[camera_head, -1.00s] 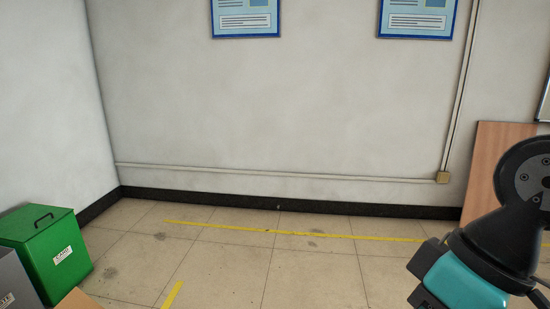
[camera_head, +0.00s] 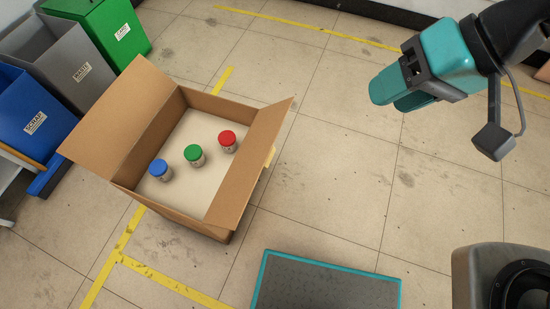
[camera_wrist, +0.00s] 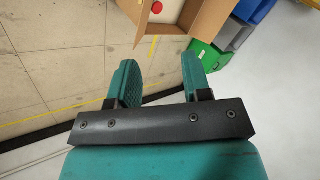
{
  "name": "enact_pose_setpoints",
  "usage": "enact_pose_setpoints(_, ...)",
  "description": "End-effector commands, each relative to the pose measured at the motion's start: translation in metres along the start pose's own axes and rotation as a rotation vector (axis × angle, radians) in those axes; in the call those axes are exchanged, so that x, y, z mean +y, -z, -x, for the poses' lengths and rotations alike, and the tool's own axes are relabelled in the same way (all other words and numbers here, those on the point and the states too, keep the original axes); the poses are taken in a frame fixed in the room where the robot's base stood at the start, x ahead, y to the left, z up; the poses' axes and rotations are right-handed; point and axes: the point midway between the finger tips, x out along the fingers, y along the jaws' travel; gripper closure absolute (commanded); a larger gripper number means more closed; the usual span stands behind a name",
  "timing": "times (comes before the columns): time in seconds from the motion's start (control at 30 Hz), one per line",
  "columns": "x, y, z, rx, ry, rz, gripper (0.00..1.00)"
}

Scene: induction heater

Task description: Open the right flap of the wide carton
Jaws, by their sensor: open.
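The wide carton (camera_head: 190,224) stands on the floor left of centre in the head view, its top open. Its right flap (camera_head: 252,160) stands up from the right wall and leans outward. Its left flap (camera_head: 115,115) is spread outward on the other side. My gripper (camera_head: 390,98) is open and empty, right of the carton and apart from the right flap. In the wrist view, my gripper (camera_wrist: 160,78) shows its two teal fingers apart, with part of the carton (camera_wrist: 164,31) beyond them.
A green bin (camera_head: 120,32), a grey bin (camera_head: 75,65) and a blue scrap bin (camera_head: 35,115) stand at the upper left. Yellow tape (camera_head: 165,280) marks the floor. The tiled floor (camera_head: 330,150) between carton and gripper is clear.

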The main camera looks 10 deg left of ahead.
Motion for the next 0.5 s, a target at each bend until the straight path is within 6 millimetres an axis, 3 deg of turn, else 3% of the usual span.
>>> enact_pose_setpoints(0.03,0.025,-0.001,-0.058,0.003,0.034,-0.063,0.55)
enact_pose_setpoints(0.2,0.065,0.012,-0.165,0.063,0.132,-0.272,0.55)
enact_pose_setpoints(0.33,0.088,0.015,-0.221,0.100,0.177,-0.401,0.55)
enact_pose_setpoints(0.5,0.102,0.016,-0.252,0.129,0.201,-0.488,0.55)
